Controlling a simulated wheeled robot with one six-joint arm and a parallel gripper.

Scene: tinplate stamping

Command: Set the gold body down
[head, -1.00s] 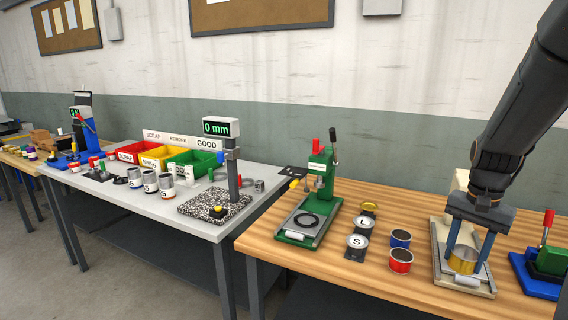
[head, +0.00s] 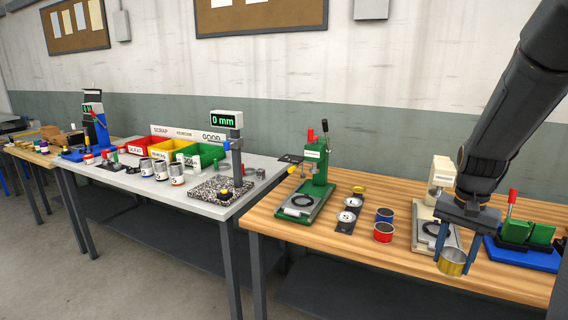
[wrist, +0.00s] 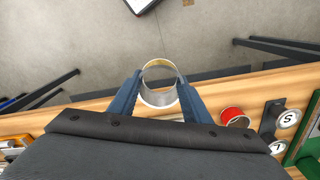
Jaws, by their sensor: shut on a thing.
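The gold body (head: 452,262) is an open gold ring-shaped can body at the right in the head view. My gripper (head: 453,258) is shut on it, with one blue finger on each side. The gold body also shows in the wrist view (wrist: 159,91), upright between the fingertips, near the front edge of the wooden bench (head: 340,255). In the head view it hangs in front of the cream press (head: 440,185), and its lower part overlaps the bench top. I cannot tell how high it is held.
A red body (head: 383,233) and a blue body (head: 384,215) stand left of the cream press. A green press (head: 305,205) stands farther left, with lids on a dark strip (head: 345,227) beside it. A blue-based green tool (head: 525,250) stands at the right.

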